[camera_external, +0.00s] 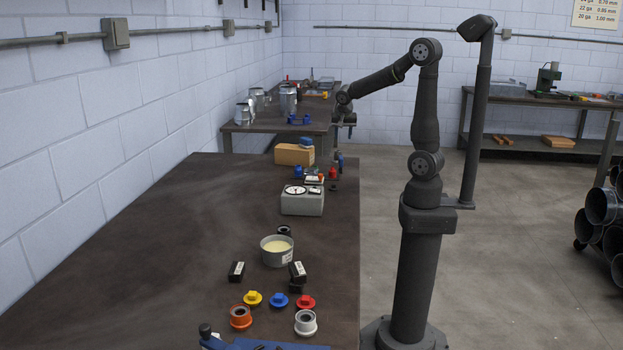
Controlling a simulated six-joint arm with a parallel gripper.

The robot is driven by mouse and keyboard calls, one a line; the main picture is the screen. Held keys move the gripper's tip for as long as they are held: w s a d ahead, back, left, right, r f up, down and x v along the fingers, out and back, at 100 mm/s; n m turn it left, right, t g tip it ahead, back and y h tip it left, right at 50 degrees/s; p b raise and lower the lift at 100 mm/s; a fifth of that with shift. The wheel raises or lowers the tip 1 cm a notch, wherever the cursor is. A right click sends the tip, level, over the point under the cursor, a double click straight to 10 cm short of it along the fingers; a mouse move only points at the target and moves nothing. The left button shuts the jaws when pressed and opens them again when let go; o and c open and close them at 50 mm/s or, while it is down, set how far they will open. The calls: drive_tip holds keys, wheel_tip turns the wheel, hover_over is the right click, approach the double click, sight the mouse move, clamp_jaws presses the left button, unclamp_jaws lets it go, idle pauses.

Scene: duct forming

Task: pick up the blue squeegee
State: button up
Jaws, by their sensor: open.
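No blue thing can be surely told as the squeegee at this size. A small blue piece (306,142) sits on top of a tan block (294,155) at the far end of the near bench. Another narrow blue piece (340,160) shows at that bench's far right corner, below my gripper. My gripper (343,132) hangs from my outstretched arm near the gap between the two benches. It is small and dark in the view; its jaws are open, and I see nothing held.
The near bench (130,245) carries a grey gauge box (302,204), a tub of pale paste (277,250), several coloured caps and a blue tool (262,345) at the front. The far bench (262,128) holds metal duct pieces (288,98). The near bench's left side is clear.

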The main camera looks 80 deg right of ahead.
sight(341, 157)
drive_tip(key=x, duration=1.2)
drive_tip(key=shift+w+a+f, duration=0.15)
drive_tip(key=shift+f, duration=0.2)
drive_tip(key=shift+x, duration=2.65)
drive_tip(key=shift+a, duration=0.1)
clamp_jaws()
